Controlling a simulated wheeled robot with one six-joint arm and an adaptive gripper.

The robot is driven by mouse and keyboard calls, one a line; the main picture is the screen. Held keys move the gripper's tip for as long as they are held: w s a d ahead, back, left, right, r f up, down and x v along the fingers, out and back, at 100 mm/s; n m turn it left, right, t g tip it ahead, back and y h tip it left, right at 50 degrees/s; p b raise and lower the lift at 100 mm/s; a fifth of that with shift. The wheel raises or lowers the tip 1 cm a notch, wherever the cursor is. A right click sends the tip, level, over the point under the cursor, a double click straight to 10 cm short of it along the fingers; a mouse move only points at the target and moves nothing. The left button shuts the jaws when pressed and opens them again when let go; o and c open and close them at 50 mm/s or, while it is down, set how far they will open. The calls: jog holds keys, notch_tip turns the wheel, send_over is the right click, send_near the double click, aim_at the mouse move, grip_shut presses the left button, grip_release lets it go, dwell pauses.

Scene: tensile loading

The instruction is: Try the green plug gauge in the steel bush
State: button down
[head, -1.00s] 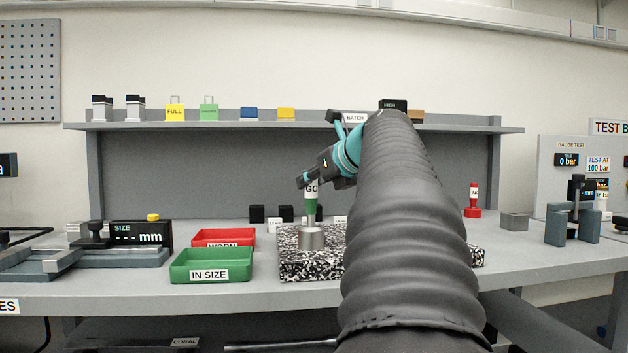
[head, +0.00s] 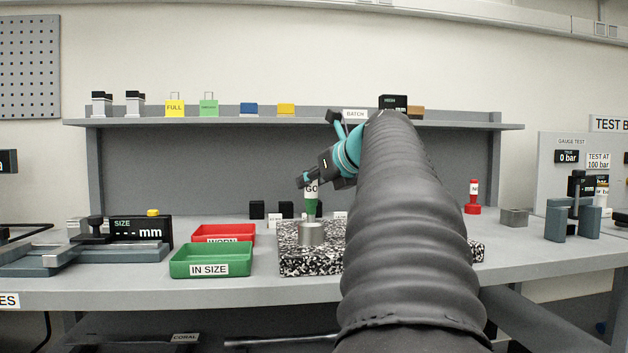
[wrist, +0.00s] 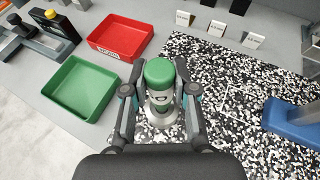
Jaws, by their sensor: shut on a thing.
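The green plug gauge, marked GO (head: 311,201), stands upright above the steel bush (head: 312,234). Its thin lower end meets the top of the bush in the head view; I cannot tell how far inside it is. My gripper (head: 308,182) is shut on the upper part of the gauge. In the wrist view, the gauge's green top (wrist: 160,72) sits between the fingers of my gripper (wrist: 160,96), and the bush (wrist: 160,112) shows below, partly hidden by the gauge. The bush stands on the speckled plate (head: 296,264).
A green IN SIZE tray (head: 211,259) and a red WORN tray (head: 224,233) stand left of the plate. A blue object (wrist: 292,118) lies on the plate's right in the wrist view. A red gauge (head: 473,197) stands at the right. My arm hides part of the plate.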

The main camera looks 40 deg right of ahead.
jog(key=shift+f+b, duration=0.35)
jog(key=shift+f, duration=0.45)
dwell(0.9)
jog(key=shift+r, duration=0.15)
dwell(0.7)
jog(key=shift+r+p, duration=1.3)
jog(key=shift+p, duration=0.25)
jog(key=shift+r, duration=0.2)
jog(key=shift+r+p, duration=0.3)
jog(key=shift+r, duration=2)
